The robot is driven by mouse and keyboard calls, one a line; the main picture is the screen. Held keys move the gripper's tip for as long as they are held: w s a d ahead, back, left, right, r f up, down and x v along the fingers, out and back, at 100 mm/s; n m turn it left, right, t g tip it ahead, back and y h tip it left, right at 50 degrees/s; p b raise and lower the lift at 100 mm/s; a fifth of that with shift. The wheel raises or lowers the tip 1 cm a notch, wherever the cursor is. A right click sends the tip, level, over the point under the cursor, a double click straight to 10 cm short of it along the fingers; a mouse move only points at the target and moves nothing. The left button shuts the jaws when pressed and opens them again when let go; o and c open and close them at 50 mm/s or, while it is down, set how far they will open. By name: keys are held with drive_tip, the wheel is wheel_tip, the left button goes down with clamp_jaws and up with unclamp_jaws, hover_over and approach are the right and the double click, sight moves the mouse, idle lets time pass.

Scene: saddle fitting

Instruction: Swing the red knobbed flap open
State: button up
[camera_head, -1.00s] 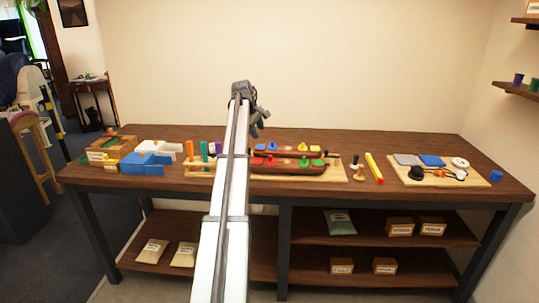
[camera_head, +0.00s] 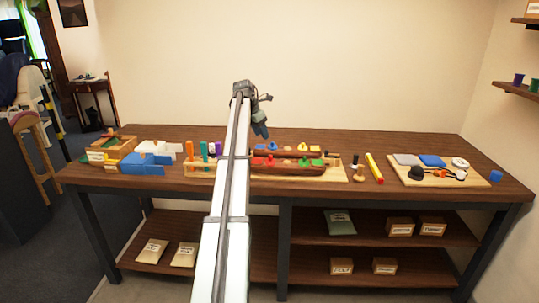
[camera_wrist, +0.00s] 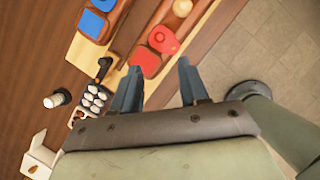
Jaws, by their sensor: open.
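The red flap (camera_head: 258,161) is at the left end of the front row on a dark wooden bar. In the wrist view it shows as a red square piece (camera_wrist: 145,62) beside a rounded red piece with a small knob-like centre (camera_wrist: 163,39); I cannot tell how they join. The flap looks closed, lying flat. My gripper (camera_head: 263,131) hangs above and behind the front row in the head view. In the wrist view its two fingers (camera_wrist: 157,80) are spread wide and empty, near the red square piece and not visibly touching it.
Blue flaps (camera_wrist: 92,24) lie on the parallel back bar. A black knobbed lever (camera_wrist: 104,66) and a holder of white pieces (camera_wrist: 93,101) are left of my fingers in the wrist view. A rack of coloured pegs (camera_head: 200,170) stands left of the bars.

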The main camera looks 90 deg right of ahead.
sight(270, 160)
drive_tip(key=x, duration=1.3)
clamp_jaws()
